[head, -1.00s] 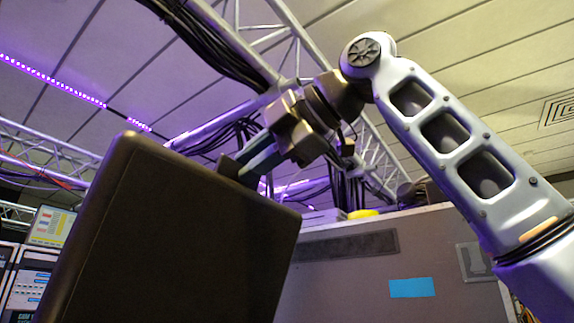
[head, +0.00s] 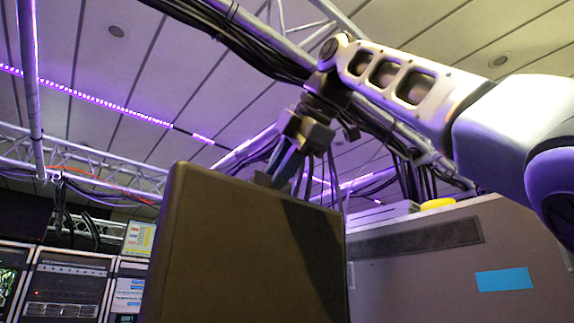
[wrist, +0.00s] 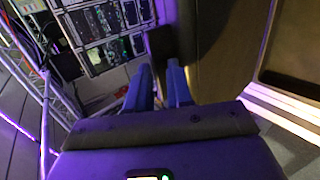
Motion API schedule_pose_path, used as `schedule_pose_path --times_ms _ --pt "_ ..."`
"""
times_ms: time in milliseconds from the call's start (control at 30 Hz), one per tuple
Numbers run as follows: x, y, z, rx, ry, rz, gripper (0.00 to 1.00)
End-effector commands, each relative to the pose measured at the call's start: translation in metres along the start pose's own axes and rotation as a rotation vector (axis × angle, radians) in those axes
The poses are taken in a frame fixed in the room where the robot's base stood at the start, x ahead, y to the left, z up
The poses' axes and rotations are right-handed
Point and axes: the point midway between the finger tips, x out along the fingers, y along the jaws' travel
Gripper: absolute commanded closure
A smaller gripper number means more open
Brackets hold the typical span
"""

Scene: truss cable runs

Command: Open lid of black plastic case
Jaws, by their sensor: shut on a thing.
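The black case's lid (head: 225,255) shows as a large dark panel in the head view, standing almost upright with its broad face toward the camera. My gripper (head: 277,176) is at the lid's top edge, its fingers pointing down and partly hidden behind that edge. It is shut on the lid. In the wrist view my gripper (wrist: 162,80) shows its two blue fingers, with the dark lid (wrist: 225,45) beside them on the right. The lower part of the case and any hinge or latch are out of view.
Behind on the right stands a grey cabinet (head: 440,275) with a blue label (head: 505,280) and a yellow item (head: 437,204) on top. Equipment racks (head: 65,290) stand at the left. Trusses and black cables (head: 245,40) run overhead, close to my arm.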

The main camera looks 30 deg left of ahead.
Motion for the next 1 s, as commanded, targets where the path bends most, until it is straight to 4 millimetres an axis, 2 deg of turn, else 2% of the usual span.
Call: schedule_pose_path --times_ms 33,467,500,600,833,1000 --pt "0.01 -0.007 -0.001 0.002 0.007 -0.025 1.0" --pt "0.011 -0.007 -0.001 0.001 0.008 -0.029 1.0" --pt "0.011 -0.007 -0.001 0.001 0.008 -0.029 0.75" --pt "0.011 -0.007 -0.001 0.001 0.008 -0.028 0.66" --pt "0.003 -0.006 0.0 0.002 0.007 -0.025 0.64" --pt "-0.024 -0.005 0.0 0.001 0.004 -0.019 0.64"
